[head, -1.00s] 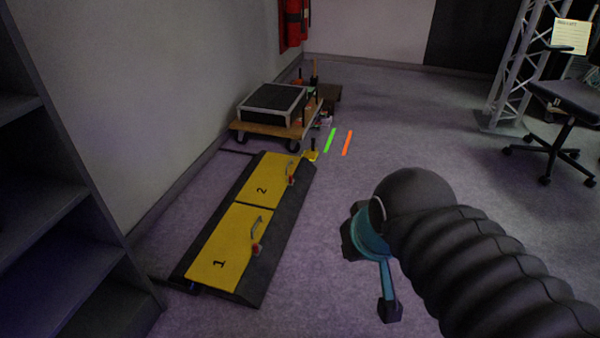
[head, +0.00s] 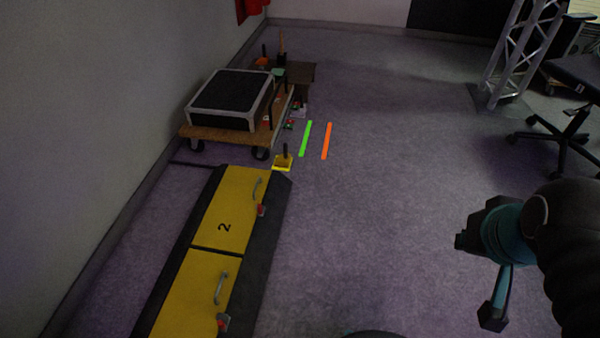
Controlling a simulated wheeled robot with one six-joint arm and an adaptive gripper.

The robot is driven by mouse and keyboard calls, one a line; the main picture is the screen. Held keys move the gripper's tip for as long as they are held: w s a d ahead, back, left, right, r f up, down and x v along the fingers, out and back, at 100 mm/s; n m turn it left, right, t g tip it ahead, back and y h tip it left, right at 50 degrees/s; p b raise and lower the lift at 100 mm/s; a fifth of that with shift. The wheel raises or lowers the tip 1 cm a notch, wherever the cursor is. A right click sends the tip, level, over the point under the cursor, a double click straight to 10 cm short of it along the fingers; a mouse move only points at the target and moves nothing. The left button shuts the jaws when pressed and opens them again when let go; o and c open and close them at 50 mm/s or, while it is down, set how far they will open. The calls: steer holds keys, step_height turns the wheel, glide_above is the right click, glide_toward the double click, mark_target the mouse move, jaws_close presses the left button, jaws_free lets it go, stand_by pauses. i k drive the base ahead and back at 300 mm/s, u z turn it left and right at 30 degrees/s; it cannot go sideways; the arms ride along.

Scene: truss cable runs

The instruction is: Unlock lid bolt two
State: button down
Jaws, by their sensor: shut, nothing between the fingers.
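The yellow lid marked 2 (head: 232,225) lies closed at the far end of a black floor cable ramp (head: 262,250). It carries a grey handle (head: 257,188) and a small red bolt (head: 262,210) at its right edge. The nearer yellow lid (head: 185,300) has its own handle (head: 220,288) and red bolt (head: 223,323). My gripper (head: 488,285) is shut and empty, in the air to the right of the ramp, well apart from both bolts. Whether each bolt is locked is too small to tell.
A wooden dolly (head: 215,134) with a black case stands beyond the ramp. A yellow-based post (head: 284,162) stands at the ramp's far corner. Green tape (head: 305,138) and orange tape (head: 326,141) mark the floor. A chair (head: 565,137) and truss (head: 503,50) stand right. The floor between is clear.

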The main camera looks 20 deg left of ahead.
mark_target(261, 208)
steer(key=u, duration=0.3)
steer(key=i, duration=1.45)
steer(key=u, duration=0.65)
